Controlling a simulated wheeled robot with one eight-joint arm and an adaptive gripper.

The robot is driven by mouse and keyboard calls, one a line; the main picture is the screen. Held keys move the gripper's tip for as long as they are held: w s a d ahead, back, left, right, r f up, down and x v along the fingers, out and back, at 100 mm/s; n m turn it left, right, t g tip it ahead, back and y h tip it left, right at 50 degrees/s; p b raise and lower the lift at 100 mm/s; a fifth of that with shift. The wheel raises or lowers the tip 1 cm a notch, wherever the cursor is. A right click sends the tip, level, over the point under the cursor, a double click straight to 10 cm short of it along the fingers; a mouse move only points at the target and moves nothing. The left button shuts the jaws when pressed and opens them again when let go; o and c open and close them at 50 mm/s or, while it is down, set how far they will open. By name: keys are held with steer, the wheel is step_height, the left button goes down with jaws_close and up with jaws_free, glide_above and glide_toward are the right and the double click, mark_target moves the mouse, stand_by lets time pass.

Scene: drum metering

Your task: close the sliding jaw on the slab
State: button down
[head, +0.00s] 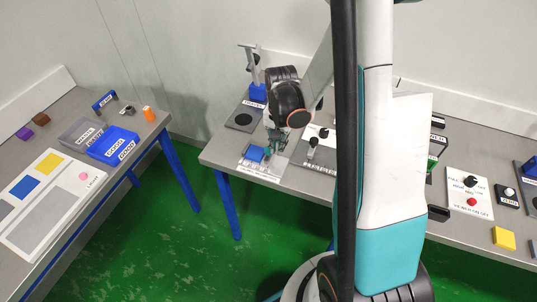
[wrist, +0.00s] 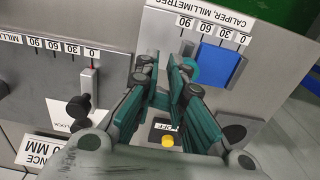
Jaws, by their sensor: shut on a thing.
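The blue slab (wrist: 220,62) lies on the caliper plate (wrist: 160,28), beside the printed millimetre scale. It also shows in the head view (head: 254,153), just left of my gripper (head: 275,146). In the wrist view my gripper (wrist: 166,66) has its teal fingers drawn close together, with a narrow gap between them, to the left of the slab. It is shut on the sliding jaw, which the fingers mostly hide. A rounded teal part shows between the right finger and the slab.
A second scale with a red-marked slider (wrist: 91,75) and a black lock knob (wrist: 78,106) stands to the left in the wrist view. A yellow button (wrist: 168,141) sits below the fingers. The left table (head: 70,107) stands apart across green floor.

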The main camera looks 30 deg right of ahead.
mark_target(277, 162)
steer(key=shift+f+b, duration=1.6)
steer(key=shift+f, duration=0.1)
steer(key=shift+w+a, duration=0.4)
steer(key=shift+w, duration=0.05)
stand_by(0.4)
steer(key=shift+s+d, duration=0.1)
steer(key=shift+s, duration=0.05)
steer(key=shift+s+d, duration=0.25)
steer(key=shift+s, duration=0.1)
step_height(277, 162, up, 7)
steer(key=p, duration=0.4)
stand_by(0.6)
stand_by(0.5)
